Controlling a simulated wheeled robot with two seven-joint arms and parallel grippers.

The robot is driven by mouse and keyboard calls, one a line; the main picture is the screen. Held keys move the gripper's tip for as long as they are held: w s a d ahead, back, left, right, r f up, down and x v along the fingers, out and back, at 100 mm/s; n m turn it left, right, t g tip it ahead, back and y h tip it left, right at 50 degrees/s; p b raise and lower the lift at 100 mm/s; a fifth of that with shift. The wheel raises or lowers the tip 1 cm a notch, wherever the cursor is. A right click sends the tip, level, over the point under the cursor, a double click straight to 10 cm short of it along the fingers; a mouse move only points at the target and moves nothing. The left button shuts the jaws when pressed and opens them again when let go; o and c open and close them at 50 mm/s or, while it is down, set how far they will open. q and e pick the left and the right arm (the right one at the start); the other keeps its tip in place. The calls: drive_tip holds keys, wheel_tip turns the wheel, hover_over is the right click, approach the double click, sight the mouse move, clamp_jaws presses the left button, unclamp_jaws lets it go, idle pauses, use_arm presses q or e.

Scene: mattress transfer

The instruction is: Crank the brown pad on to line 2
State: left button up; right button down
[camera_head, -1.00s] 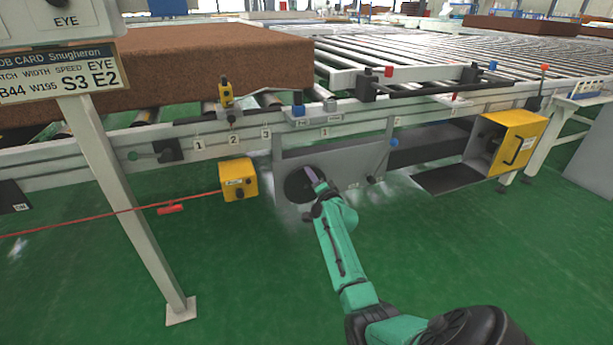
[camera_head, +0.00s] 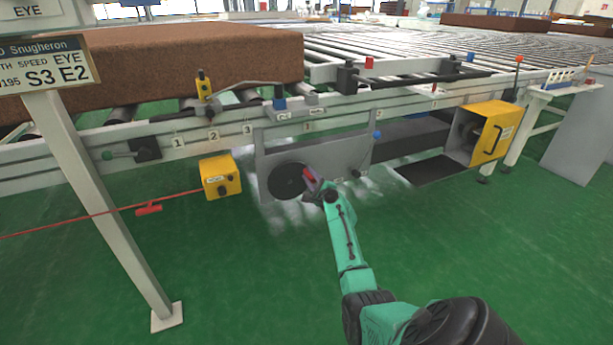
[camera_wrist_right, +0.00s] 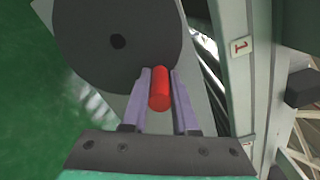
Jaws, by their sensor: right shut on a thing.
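The brown pad (camera_head: 190,58) lies flat on the rollers at the upper left. Its right end is to the right of the marks 1, 2 and 3 (camera_head: 247,130) on the front rail, as seen from here. The dark round crank wheel (camera_head: 284,183) is on a grey panel below the rail. My right gripper (camera_head: 312,181) is at the right side of the wheel, shut on its red handle (camera_wrist_right: 159,88). In the right wrist view the handle stands between the two pale fingers, and the wheel (camera_wrist_right: 100,40) is just beyond. My left gripper is out of view.
A yellow box (camera_head: 220,176) with a red cord hangs left of the wheel. A larger yellow box (camera_head: 490,133) is at the right. A sign on a post (camera_head: 100,200) stands at the left front. The green floor before the conveyor is clear.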

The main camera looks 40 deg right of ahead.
drive_tip(key=m, duration=0.1)
drive_tip(key=f+m, duration=0.1)
drive_tip(key=shift+s+d+f+m, duration=0.1)
drive_tip(key=shift+d+f+m, duration=0.15)
drive_tip(key=shift+m, duration=0.05)
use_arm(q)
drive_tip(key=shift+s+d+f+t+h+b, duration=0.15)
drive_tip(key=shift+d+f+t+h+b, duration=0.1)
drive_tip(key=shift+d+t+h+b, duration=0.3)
use_arm(e)
drive_tip(key=shift+d+f+m, duration=0.1)
drive_tip(key=shift+f+m, duration=0.55)
drive_tip(key=shift+m, duration=0.55)
drive_tip(key=c, duration=0.7)
unclamp_jaws()
drive_tip(key=shift+s, duration=0.1)
